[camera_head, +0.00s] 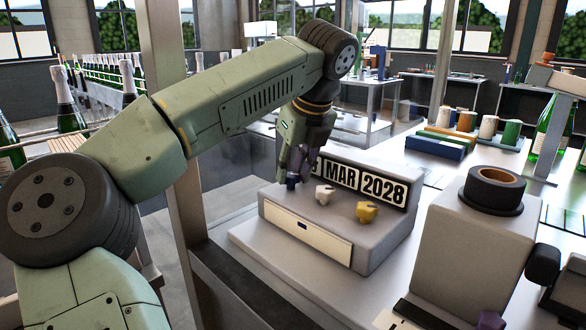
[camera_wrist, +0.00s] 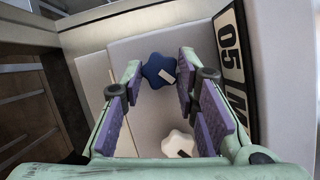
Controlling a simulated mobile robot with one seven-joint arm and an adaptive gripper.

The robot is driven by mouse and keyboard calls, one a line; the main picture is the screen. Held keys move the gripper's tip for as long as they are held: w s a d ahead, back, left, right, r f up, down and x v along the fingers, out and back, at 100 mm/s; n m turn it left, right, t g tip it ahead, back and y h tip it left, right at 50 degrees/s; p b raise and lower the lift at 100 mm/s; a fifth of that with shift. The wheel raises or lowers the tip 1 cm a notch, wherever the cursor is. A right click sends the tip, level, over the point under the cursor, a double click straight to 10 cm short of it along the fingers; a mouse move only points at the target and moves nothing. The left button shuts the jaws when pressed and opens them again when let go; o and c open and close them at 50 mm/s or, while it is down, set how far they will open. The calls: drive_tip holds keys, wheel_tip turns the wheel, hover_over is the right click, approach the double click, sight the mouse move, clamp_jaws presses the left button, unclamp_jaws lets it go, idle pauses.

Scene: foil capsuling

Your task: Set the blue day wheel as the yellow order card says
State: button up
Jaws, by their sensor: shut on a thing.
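The blue day wheel (camera_wrist: 158,71) is a lobed knob with a pale pointer mark, seen between my fingertips in the wrist view. In the head view only a dark blue bit of it (camera_head: 292,184) shows under my gripper (camera_head: 291,176). My gripper (camera_wrist: 161,68) is shut on this wheel from both sides. The day window (camera_wrist: 230,48) reads 05 in the wrist view; my gripper mostly hides it in the head view. The month window (camera_head: 341,175) reads MAR and the year window (camera_head: 384,190) reads 2028. I cannot make out a yellow order card.
A white wheel (camera_head: 325,194) and a yellow wheel (camera_head: 367,212) sit beside the blue one on the grey date box (camera_head: 395,238). Bottles (camera_head: 68,105) stand at the left.

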sight(294, 176)
drive_tip(key=o, duration=1.2)
drive_tip(key=shift+c, duration=0.2)
drive_tip(key=shift+r, duration=0.1)
drive_tip(key=shift+s+d+r, duration=0.1)
drive_tip(key=shift+s+r, duration=0.05)
drive_tip(key=shift+r, duration=0.1)
drive_tip(key=v, duration=0.2)
drive_tip(key=shift+s+d+r, duration=0.15)
drive_tip(key=shift+s+d, duration=0.1)
drive_tip(key=shift+s, duration=0.1)
drive_tip(key=s+d, duration=0.1)
drive_tip(key=s, duration=0.2)
drive_tip(key=s+d, duration=0.4)
drive_tip(key=s, duration=0.1)
drive_tip(key=shift+s+d, duration=0.1)
drive_tip(key=shift+s, duration=0.3)
drive_tip(key=shift+s+d, duration=0.25)
drive_tip(key=shift+s, duration=0.25)
